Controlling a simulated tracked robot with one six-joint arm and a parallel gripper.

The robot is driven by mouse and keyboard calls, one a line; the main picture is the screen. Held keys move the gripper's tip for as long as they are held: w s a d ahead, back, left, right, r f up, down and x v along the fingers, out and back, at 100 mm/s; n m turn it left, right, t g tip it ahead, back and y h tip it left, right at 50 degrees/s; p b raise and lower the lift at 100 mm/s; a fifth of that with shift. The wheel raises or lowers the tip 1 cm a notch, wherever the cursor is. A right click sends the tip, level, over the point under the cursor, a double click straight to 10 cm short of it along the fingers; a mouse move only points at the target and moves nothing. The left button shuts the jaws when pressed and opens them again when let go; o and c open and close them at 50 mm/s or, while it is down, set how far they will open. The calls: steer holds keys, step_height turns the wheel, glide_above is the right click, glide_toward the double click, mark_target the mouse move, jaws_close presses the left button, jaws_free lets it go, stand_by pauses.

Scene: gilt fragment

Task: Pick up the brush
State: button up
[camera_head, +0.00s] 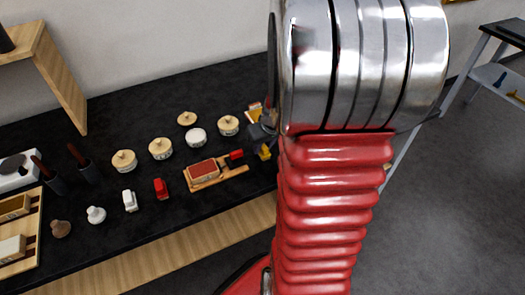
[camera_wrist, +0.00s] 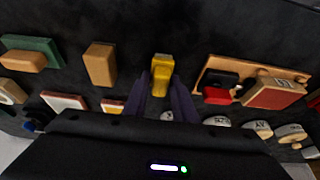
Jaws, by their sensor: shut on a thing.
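A small yellow block-like thing (camera_wrist: 161,70), which I take for the brush, stands between the two purple fingers of my gripper (camera_wrist: 162,90) in the wrist view. The fingers are closed on its sides. In the head view, my dark gripper (camera_head: 262,134) is at the right part of the black table, partly hidden behind my red arm. A bit of the yellow thing (camera_head: 265,153) shows just below it. I cannot tell whether it touches the table.
The black table (camera_head: 225,92) holds a wooden tray (camera_head: 236,173) with a red-topped block (camera_head: 203,171), close left of the gripper. Several lidded pots (camera_head: 160,149) stand behind. In the wrist view, a tan block (camera_wrist: 100,63) and a green block (camera_wrist: 35,46) lie to the left.

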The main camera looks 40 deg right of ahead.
steer(key=shift+c, duration=0.7)
step_height(320, 180, up, 10)
steer(key=shift+r, duration=0.1)
stand_by(0.4)
steer(key=o, duration=0.5)
steer(key=c, duration=0.4)
steer(key=shift+a, duration=0.15)
